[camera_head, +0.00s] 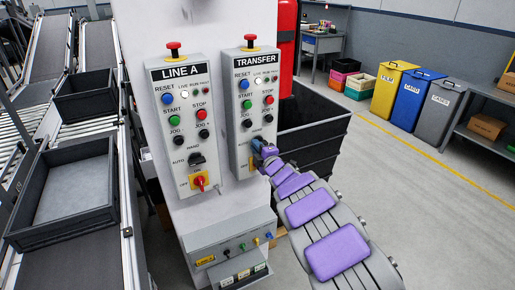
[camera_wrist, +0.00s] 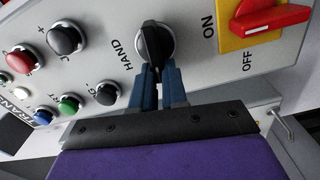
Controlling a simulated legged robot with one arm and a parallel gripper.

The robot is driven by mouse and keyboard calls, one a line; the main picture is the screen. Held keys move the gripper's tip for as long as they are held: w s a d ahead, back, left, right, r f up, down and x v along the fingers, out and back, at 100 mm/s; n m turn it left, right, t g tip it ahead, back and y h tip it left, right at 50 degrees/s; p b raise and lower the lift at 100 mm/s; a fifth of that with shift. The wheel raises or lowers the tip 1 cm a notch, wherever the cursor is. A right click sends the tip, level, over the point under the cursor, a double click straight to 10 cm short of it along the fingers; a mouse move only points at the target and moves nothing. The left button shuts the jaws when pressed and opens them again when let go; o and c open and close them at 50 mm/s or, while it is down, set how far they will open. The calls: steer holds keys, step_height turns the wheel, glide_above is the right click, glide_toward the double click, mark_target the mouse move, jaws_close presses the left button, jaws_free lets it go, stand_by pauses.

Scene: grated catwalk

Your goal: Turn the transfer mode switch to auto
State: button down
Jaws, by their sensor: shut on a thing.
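The TRANSFER panel (camera_head: 239,128) is a light grey box on a white column, with a red emergency stop on top. Its mode switch, a black knob (camera_wrist: 152,43), shows in the wrist view beside the word HAND. The knob's grip bar runs roughly up and down in that view. My gripper (camera_wrist: 156,72) is shut on the near end of the bar with its blue fingers. In the head view my gripper (camera_head: 262,151) reaches the panel's lower right part and hides the switch.
A red rotary ON/OFF switch (camera_wrist: 263,22) on a yellow plate sits close to the knob. Black buttons (camera_wrist: 65,40) and coloured buttons lie on the other side. The similar LINE A panel (camera_head: 184,130) stands to the left. A dark crate (camera_head: 318,125) is behind my arm.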

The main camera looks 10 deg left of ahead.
steer(key=shift+a+f+n, duration=0.1)
steer(key=shift+f+n, duration=0.15)
steer(key=shift+n, duration=0.55)
steer(key=c, duration=1.3)
jaws_free()
steer(key=shift+o, duration=0.7)
steer(key=shift+a, duration=0.2)
steer(key=p+v, duration=0.3)
steer(key=v, duration=1.4)
steer(key=shift+d+f, duration=0.1)
